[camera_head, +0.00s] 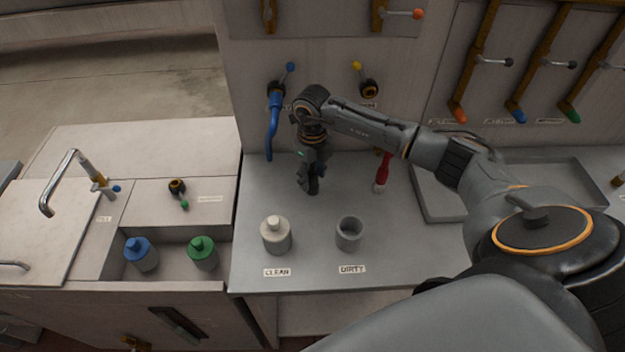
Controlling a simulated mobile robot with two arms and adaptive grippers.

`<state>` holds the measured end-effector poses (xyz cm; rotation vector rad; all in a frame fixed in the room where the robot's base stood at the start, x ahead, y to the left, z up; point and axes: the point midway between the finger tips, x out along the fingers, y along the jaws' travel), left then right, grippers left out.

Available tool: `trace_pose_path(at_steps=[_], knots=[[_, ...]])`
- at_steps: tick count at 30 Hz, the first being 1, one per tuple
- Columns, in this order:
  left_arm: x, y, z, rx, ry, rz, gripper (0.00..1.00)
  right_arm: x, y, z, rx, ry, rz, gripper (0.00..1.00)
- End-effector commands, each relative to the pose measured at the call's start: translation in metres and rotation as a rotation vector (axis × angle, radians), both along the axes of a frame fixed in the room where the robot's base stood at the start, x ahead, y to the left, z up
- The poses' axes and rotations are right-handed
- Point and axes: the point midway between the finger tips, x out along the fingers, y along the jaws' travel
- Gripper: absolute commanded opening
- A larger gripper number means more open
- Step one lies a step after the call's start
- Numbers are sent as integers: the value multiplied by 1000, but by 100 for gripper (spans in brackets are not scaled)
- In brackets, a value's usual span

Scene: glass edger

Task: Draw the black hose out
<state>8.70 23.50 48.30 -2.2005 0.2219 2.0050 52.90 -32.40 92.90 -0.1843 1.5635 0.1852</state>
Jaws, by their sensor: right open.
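I cannot pick out a black hose for certain in the head view; my right arm covers part of the back wall and worktop. A blue hose (272,133) hangs from a wall valve with a blue lever (290,68). My right gripper (311,189) points down over the grey worktop (300,215), right of the blue hose and behind the two containers. It is open, and I see nothing held between its fingers. My left gripper is not in view.
A white-capped bottle (276,236) stands by the CLEAN label and a grey open cup (349,234) by DIRTY. A red-handled tool (382,172) is right of the gripper. A yellow-levered valve (368,88) is above my arm. A grey tray (432,205) lies at right.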

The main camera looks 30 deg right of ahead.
Motion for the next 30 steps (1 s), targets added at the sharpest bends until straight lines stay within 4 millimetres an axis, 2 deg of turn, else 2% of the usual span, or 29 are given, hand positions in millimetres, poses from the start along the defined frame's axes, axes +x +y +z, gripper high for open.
trace_pose_path(at_steps=[2,9,30], knots=[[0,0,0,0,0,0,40,0,0,0,0,0,0,47],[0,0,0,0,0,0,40,0,0,0,0,0,0,0],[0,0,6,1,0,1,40,1,0,11,-1,-2,0,0]])
